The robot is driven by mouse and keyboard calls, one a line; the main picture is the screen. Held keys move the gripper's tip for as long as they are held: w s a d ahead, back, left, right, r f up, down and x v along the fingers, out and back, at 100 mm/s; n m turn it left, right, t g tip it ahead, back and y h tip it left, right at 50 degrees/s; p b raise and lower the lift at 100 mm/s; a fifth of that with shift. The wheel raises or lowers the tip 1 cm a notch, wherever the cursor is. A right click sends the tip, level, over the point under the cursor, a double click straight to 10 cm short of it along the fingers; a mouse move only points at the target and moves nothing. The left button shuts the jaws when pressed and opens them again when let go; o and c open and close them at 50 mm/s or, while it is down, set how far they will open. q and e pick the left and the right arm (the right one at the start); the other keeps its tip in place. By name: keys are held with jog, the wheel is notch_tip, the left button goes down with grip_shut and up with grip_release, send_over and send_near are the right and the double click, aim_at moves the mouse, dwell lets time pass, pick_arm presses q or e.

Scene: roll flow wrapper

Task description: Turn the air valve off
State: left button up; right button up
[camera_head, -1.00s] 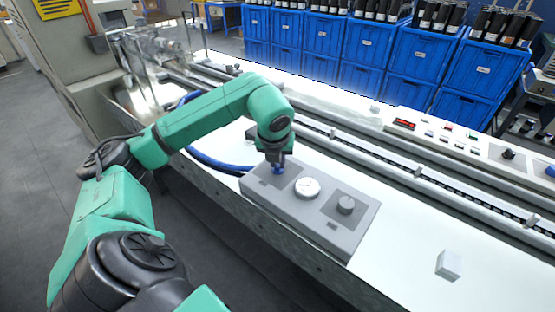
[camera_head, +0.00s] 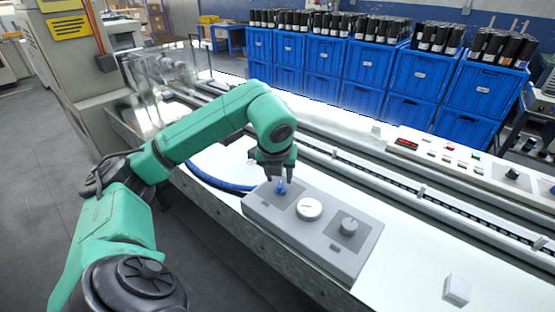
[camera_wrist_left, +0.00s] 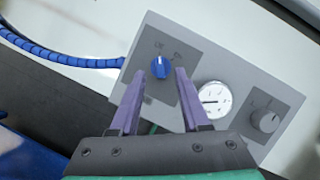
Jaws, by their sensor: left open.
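The air valve is a small blue knob (camera_head: 281,188) on the dark left plate of a grey control box (camera_head: 335,247). In the left wrist view the blue knob (camera_wrist_left: 160,69) has a white mark pointing up the picture, toward one of two small labels too blurred to read surely. My left gripper (camera_head: 280,177) is over the knob, pointing down. In the left wrist view its purple fingers (camera_wrist_left: 158,74) are apart, one on each side of the knob, with visible gaps; it holds nothing. My right gripper is not in view.
A white round gauge (camera_head: 309,208) and a grey knob (camera_head: 349,227) share the box's top. A blue hose (camera_head: 215,182) runs to its left end. A conveyor rail (camera_head: 375,180) lies behind. A small white block (camera_head: 456,289) stands on the white bench at front right.

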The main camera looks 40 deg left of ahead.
pick_arm(q)
jog(key=p+v, duration=0.2)
jog(key=v, duration=0.9)
jog(key=shift+p, duration=0.3)
